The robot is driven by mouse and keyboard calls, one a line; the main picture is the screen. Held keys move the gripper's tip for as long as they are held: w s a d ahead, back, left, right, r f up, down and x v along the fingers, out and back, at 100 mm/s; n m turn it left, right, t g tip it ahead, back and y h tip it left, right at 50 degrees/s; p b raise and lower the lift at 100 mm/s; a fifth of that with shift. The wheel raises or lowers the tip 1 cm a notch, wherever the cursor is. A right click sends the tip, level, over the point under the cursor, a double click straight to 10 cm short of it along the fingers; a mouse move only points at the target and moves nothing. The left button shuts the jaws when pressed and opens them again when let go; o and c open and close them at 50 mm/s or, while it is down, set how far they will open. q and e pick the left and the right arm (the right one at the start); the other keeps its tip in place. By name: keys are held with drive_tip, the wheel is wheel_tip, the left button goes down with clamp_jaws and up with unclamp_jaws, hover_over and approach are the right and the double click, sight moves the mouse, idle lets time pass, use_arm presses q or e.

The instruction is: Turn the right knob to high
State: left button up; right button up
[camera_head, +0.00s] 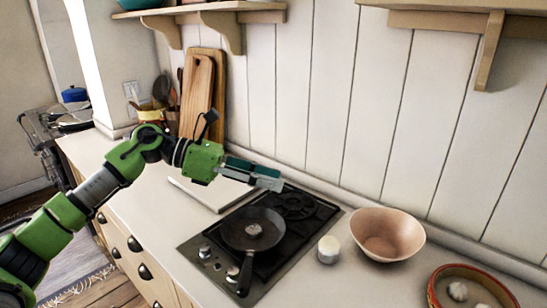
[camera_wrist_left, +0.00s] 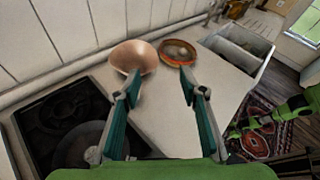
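The black cooktop (camera_head: 196,240) is set in the counter. Two light knobs sit along its front left edge: the left knob (camera_head: 205,252) and the right knob (camera_head: 232,271), which is close to the pan handle. A dark frying pan (camera_head: 253,229) rests on the front burner, its handle pointing to the front edge. My left gripper (camera_head: 280,183) is above the back of the cooktop, well apart from the knobs. In the left wrist view its fingers (camera_wrist_left: 158,88) are spread and empty.
A white-topped jar (camera_head: 328,250) and a pink bowl (camera_head: 387,234) stand right of the cooktop. A red-rimmed dish (camera_head: 436,285) is farther right. A pale board (camera_head: 212,193) lies left of the cooktop. Wooden cutting boards (camera_head: 196,95) lean at the wall.

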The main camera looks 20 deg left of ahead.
use_arm(q)
drive_tip(key=shift+w+d+r+n+t+h, duration=0.15)
drive_tip(key=shift+r+n+h, duration=0.1)
drive_tip(key=shift+r, duration=0.35)
drive_tip(key=shift+w+d+r+n+t+h, duration=0.2)
drive_tip(key=shift+r+n+h, duration=0.1)
drive_tip(key=shift+r, duration=0.35)
drive_tip(key=shift+w+d+r+n+t+h, duration=0.15)
drive_tip(key=shift+r+n+h, duration=0.1)
drive_tip(key=shift+r, duration=0.35)
use_arm(e)
drive_tip(key=shift+s+a+r, duration=0.35)
use_arm(q)
drive_tip(key=n+t+y+b, duration=0.4)
drive_tip(key=t+y+b, duration=0.2)
drive_tip(key=y+b, duration=0.3)
approach(231, 271)
drive_tip(key=p+x, duration=0.2)
drive_tip(key=x, duration=0.5)
drive_tip(key=shift+w+r, duration=0.1)
drive_tip(key=shift+w, duration=0.05)
drive_tip(key=shift+w+d+f+g, duration=0.3)
drive_tip(key=shift+w+d+f, duration=0.15)
drive_tip(key=shift+w, duration=0.2)
use_arm(e)
wheel_tip(231, 271, down, 7)
drive_tip(key=shift+f, duration=0.1)
